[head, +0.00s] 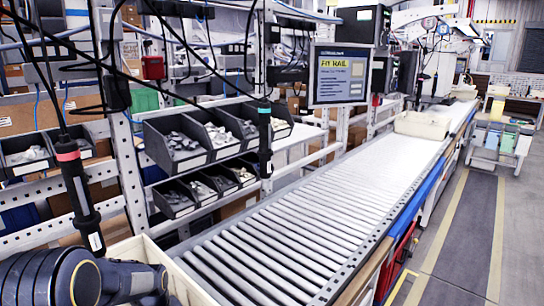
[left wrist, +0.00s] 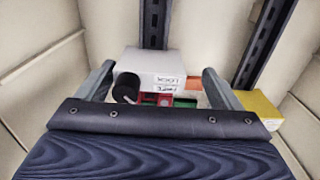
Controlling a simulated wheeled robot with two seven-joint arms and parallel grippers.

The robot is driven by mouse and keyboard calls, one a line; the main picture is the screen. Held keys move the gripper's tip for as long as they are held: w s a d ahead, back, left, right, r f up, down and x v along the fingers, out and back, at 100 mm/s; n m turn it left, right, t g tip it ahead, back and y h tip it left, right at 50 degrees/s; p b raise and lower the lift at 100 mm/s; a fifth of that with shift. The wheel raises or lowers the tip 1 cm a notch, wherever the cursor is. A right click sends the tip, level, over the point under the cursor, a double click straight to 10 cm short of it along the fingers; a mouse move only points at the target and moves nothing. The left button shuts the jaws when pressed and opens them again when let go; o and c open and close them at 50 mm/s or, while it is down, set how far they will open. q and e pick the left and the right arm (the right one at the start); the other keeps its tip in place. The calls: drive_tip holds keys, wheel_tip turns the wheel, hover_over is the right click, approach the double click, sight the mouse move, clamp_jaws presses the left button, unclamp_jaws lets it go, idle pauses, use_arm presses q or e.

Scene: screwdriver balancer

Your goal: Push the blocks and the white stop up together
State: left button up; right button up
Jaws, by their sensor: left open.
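In the left wrist view my left gripper (left wrist: 158,72) is open, with its two grey fingers apart. Between and beyond the fingers is a white box-shaped piece (left wrist: 155,62) with dark upside-down lettering; I cannot tell for sure that it is the white stop. A black cylinder (left wrist: 127,86) is beside the left finger. Small red (left wrist: 150,98) and green (left wrist: 184,102) pieces show below the white piece, partly hidden by my gripper. A yellow block (left wrist: 260,108) lies to the right, outside the right finger. In the head view the left gripper is hidden; my right gripper is not shown.
Cream crate walls (left wrist: 60,60) surround the pieces, with dark slotted rails (left wrist: 266,40) behind. In the head view, the crate's rim (head: 195,283) is at lower left. A roller conveyor (head: 290,240) runs to its right. Hanging tools (head: 78,185) and parts bins (head: 180,140) stand behind.

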use_arm(q)
drive_tip(key=shift+r, duration=0.1)
drive_tip(key=shift+r+p, duration=0.75)
drive_tip(key=shift+r, duration=0.15)
drive_tip(key=shift+r, duration=0.1)
wheel_tip(320, 180, up, 11)
drive_tip(key=p, duration=0.9)
drive_tip(key=shift+s+d+r, duration=0.2)
drive_tip(key=shift+s+d, duration=0.1)
drive_tip(key=shift+d, duration=0.05)
drive_tip(key=shift+r, duration=0.1)
